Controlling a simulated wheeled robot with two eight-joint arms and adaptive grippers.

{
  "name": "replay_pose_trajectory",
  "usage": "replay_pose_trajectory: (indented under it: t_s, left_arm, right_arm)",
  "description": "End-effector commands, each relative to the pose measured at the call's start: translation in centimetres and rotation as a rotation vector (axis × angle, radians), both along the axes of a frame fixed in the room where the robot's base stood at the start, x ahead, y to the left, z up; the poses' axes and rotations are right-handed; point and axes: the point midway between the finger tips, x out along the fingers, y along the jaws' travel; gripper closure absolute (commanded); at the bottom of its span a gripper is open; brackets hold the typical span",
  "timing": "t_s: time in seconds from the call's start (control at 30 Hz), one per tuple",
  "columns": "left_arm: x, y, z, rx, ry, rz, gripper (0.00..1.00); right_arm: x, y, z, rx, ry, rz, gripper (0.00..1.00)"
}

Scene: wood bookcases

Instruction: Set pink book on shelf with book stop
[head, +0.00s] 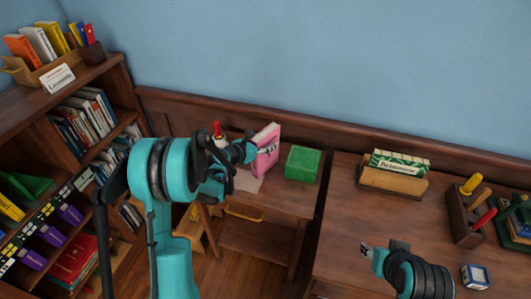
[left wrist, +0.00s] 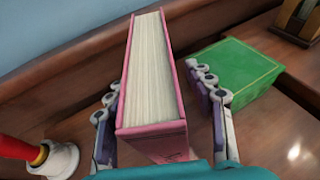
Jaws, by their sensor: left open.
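The pink book (head: 266,152) stands upright on the low wooden table by the wall. In the left wrist view the pink book (left wrist: 152,88) shows its pale page edges and pink cover. My left gripper (head: 250,151) is open, with its fingers (left wrist: 162,118) on either side of the book; a gap shows on the right side, and contact on the left is unclear. The bookcase shelves (head: 108,72) stand at the left, holding several books. I cannot make out which shelf has a book stop. My right gripper (head: 371,251) is over the right desk; its finger opening is unclear.
A green box-like item (head: 303,163) lies right of the pink book, also seen in the left wrist view (left wrist: 240,72). A red-handled item (head: 217,131) stands to its left. A wooden holder (head: 392,181) and a tool box (head: 462,218) stand on the right desk.

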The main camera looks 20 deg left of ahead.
Motion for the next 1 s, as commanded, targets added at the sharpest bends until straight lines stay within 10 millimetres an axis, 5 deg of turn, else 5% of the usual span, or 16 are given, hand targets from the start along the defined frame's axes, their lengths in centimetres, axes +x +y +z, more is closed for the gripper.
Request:
replay_pose_trajectory:
  t_s: [0.07,0.27,0.73,1.0]
  left_arm:
    - [0.0,0.0,0.1,0.0,0.0,0.0,0.49]
    - [-0.1,0.0,0.1,0.0,0.0,0.0,1.0]
    - [0.0,0.0,0.6,-0.001,-0.001,0.0,1.0]
    - [-0.1,0.0,4.2,-0.001,-0.001,0.0,1.0]
  right_arm:
    - [0.0,0.0,0.1,0.0,0.0,0.0,0.6]
    - [0.0,0.0,0.1,0.0,0.0,0.0,0.6]
    - [0.0,0.0,0.3,0.0,0.0,0.0,0.6]
    - [0.0,0.0,2.0,0.0,0.0,0.0,0.6]
